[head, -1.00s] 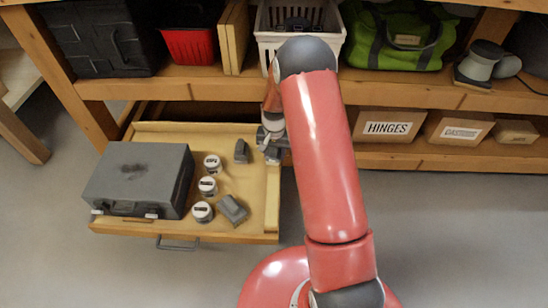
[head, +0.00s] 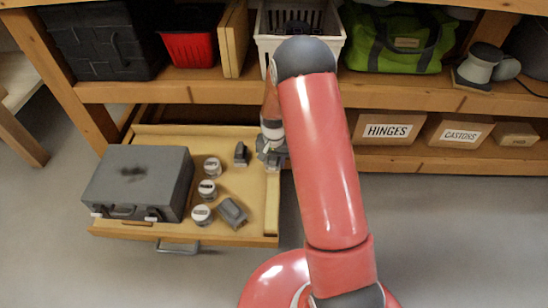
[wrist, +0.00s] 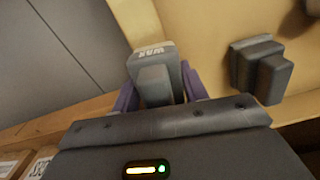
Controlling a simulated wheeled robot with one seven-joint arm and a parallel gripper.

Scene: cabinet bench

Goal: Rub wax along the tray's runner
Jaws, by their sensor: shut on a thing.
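The wooden tray (head: 225,232) is pulled out from under the bench, and its right side strip, apparently the runner (head: 272,205), runs front to back. My gripper (head: 270,160) is low at the rear part of that strip. In the wrist view my gripper (wrist: 158,90) has its purple fingers shut on a grey block of wax (wrist: 153,57) with "WAX" on its top. The wax is over or against the pale wooden side strip (wrist: 138,22); I cannot tell whether it touches. The wax's underside is hidden.
In the tray are a grey case (head: 140,180), three lidded jars (head: 207,190) and two grey blocks (head: 232,211), (head: 240,154). One block also shows in the wrist view (wrist: 258,68). Labelled boxes (head: 388,129) stand on the lower shelf to the right. The floor right of the tray is bare.

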